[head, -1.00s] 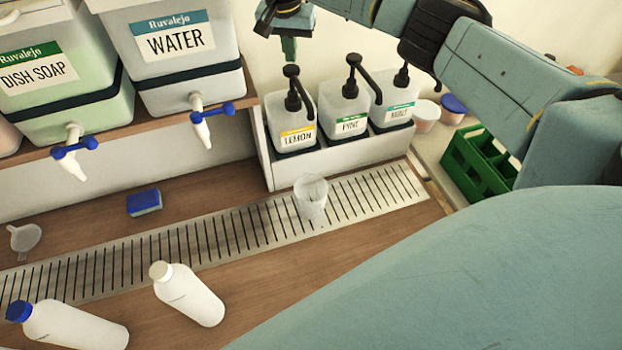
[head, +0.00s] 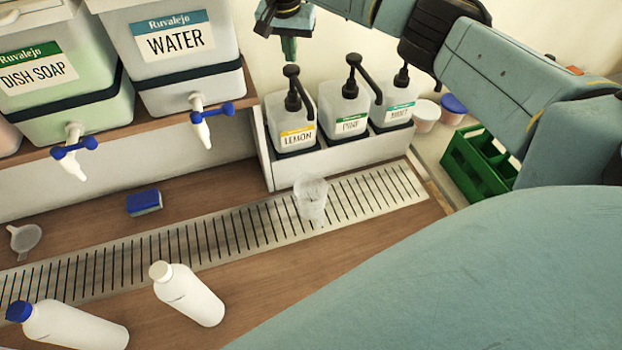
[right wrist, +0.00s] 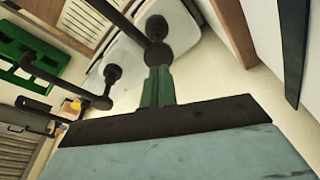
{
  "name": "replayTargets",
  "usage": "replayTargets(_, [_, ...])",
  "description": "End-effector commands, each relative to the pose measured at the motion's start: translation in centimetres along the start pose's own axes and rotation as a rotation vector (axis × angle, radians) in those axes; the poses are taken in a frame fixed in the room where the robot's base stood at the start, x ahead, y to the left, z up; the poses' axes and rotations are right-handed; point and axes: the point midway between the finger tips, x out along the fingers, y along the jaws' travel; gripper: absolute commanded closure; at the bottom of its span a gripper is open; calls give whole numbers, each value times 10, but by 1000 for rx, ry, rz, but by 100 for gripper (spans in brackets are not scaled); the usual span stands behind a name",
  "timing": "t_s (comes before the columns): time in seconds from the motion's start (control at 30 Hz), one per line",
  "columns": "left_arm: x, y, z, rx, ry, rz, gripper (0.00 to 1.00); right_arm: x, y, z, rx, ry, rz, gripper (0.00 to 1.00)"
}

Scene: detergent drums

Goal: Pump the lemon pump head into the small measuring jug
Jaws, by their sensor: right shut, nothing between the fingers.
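The lemon pump head (head: 291,72) is dark, on a white bottle (head: 294,120) with a yellow-banded LEMON label, leftmost of three pump bottles. My right gripper (head: 289,58) is shut and empty, pointing down just above the lemon pump head; a small gap seems to show between them. In the right wrist view, the green fingers (right wrist: 158,85) are together, their tips close to a dark pump knob (right wrist: 157,40); contact cannot be told there. The small measuring jug (head: 311,200) is clear and stands upright on the slatted drain strip in front of the lemon bottle. My left gripper is out of view.
PINE (head: 350,115) and MINT (head: 394,105) pump bottles stand close on the right in the same white rack (head: 340,153). Dish soap and water drums with taps are at left. Two white bottles, a blue sponge (head: 145,202) and a funnel lie on the counter. A green crate (head: 478,160) is right.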

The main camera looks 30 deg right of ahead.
Motion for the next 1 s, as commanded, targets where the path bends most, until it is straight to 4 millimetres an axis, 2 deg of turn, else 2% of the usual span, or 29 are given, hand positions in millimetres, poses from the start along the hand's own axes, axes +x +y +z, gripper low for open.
replayTargets(0.27, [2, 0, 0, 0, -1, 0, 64, 4, 0, 1, 0, 0, 0, 100])
replayTargets(1.0, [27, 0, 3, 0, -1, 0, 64, 49, 1, 10, 0, -2, 3, 100])
